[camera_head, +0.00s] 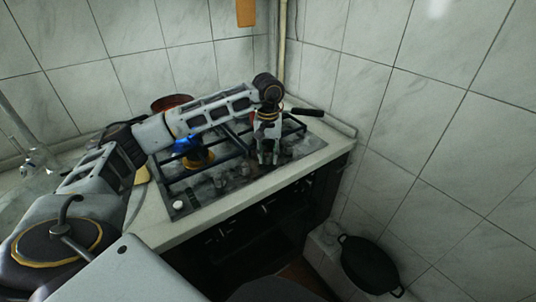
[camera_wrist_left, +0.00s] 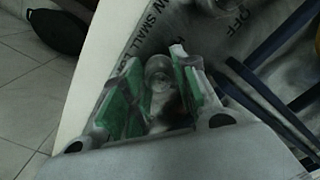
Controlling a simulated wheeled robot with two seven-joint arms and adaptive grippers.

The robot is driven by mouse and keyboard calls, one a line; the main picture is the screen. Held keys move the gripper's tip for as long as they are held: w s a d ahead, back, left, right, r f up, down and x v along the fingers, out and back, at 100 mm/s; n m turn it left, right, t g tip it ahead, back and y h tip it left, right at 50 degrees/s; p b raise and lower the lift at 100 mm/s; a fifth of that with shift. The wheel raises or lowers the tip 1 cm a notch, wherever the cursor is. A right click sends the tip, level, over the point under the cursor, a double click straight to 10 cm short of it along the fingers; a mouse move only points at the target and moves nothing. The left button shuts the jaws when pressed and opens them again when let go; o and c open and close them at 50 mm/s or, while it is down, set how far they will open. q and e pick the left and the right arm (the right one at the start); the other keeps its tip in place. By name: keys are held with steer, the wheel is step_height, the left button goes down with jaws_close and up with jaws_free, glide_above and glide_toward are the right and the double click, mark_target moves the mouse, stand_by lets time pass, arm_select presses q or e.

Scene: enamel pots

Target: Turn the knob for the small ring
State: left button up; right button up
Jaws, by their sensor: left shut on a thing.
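The gas stove (camera_head: 185,210) is set in the counter in the corner, with a dark grate and several knobs along its front. My left gripper (camera_head: 268,160) reaches down at the right end of the knob row. In the left wrist view, my left gripper's green-padded fingers (camera_wrist_left: 157,88) are closed around a round knob (camera_wrist_left: 158,66), one on each side. The lettering "SMALL" and "OFF" is printed on the panel beside it. Another knob (camera_wrist_left: 215,5) shows at the top edge. My right gripper is in neither view.
A blue flame burns at a burner (camera_head: 196,157) on the left. A reddish pot (camera_head: 171,102) stands behind. A black pan handle (camera_head: 306,112) sticks out behind my left gripper. A black pot (camera_head: 370,266) sits low at the right. Tiled walls close the corner.

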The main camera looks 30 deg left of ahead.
arm_select(q)
steer(key=shift+m, duration=0.6)
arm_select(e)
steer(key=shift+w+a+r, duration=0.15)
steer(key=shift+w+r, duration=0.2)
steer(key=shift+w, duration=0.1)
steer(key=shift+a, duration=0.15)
arm_select(q)
steer(key=o, duration=1.1)
steer(key=shift+c, duration=0.2)
step_height(320, 180, up, 12)
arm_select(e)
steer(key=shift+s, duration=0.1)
arm_select(q)
steer(key=shift+r, duration=0.1)
